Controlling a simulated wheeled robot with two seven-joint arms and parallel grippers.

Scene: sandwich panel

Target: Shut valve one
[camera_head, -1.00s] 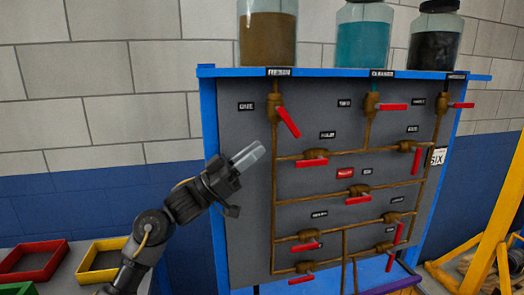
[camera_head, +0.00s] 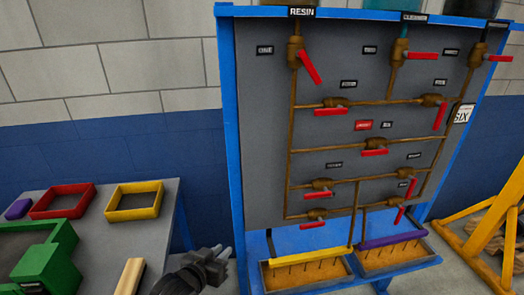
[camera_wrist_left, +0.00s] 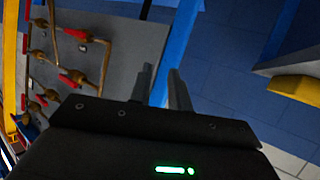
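Valve one (camera_head: 295,50) is a brown valve at the panel's upper left, beside the label "ONE" (camera_head: 265,50). Its red handle (camera_head: 310,67) slants down to the right, at an angle to the vertical pipe. My left gripper (camera_head: 224,252) is low at the bottom of the head view, left of the trays and well below valve one. In the left wrist view its two fingers (camera_wrist_left: 162,88) stand apart with nothing between them. I cannot tell which of the valves in that view is valve one. My right gripper is not in view.
Several other red-handled valves sit on the grey panel (camera_head: 262,130) with its blue frame (camera_head: 228,120). Two trays (camera_head: 300,270) jut out below it. A table (camera_head: 160,225) with coloured frames stands at left. A yellow stand (camera_head: 480,215) is at right.

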